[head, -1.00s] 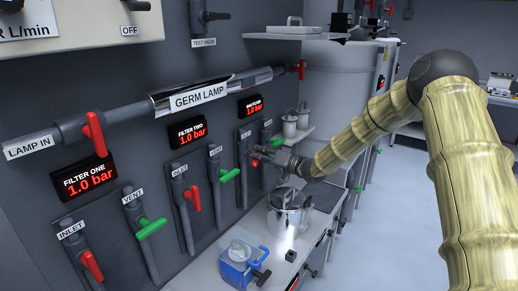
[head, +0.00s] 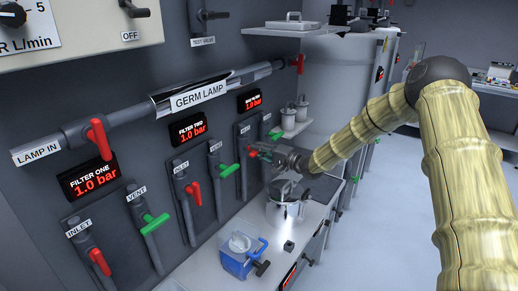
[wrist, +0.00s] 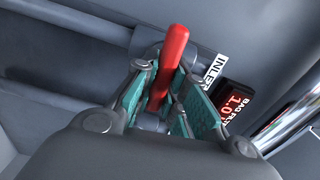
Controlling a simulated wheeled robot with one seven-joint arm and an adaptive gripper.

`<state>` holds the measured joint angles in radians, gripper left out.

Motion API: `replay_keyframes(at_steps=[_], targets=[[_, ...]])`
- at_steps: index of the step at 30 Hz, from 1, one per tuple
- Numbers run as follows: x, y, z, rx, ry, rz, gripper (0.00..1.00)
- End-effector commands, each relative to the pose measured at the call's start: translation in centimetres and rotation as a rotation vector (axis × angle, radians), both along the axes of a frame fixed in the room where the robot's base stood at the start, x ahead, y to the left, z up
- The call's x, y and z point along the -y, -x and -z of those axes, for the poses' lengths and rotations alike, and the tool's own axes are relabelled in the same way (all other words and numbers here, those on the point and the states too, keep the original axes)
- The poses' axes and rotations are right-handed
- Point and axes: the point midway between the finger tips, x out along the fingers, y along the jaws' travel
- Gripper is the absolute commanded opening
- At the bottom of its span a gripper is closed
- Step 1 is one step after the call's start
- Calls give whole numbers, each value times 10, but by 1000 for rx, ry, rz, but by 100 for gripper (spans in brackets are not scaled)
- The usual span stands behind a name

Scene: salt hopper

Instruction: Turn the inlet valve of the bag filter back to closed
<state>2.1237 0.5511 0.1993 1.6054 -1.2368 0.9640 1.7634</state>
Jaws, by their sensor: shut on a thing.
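The red handle of the bag filter inlet valve (wrist: 170,65) stands between the teal finger pads of my gripper (wrist: 165,92) in the wrist view. The gripper is shut on it. The INLET label and the bag filter display (wrist: 238,100) are just right of the handle. In the head view, my gripper (head: 270,156) is at the rightmost valve pair on the wall, and a little of the red handle (head: 253,152) shows at its tip. The fingers hide most of the valve, so its exact angle is hard to tell there.
A green vent handle (head: 275,135) is close above my gripper. A steel vessel (head: 284,212) stands on the bench just below it, and a blue device (head: 242,255) is nearer. Filter two's red inlet handle (head: 194,192) and green vent handle (head: 228,171) are to the left.

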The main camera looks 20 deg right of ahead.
Motion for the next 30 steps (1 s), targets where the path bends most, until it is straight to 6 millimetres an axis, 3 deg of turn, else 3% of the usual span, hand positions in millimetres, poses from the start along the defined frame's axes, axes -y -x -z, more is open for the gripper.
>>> replay_keyframes(at_steps=[17,18,21,30], targets=[[1,-1,0,-17,-24,2,0],[1,-1,0,-17,-24,2,21],[1,0,0,-18,-23,2,36],[1,0,0,-18,-23,1,36]])
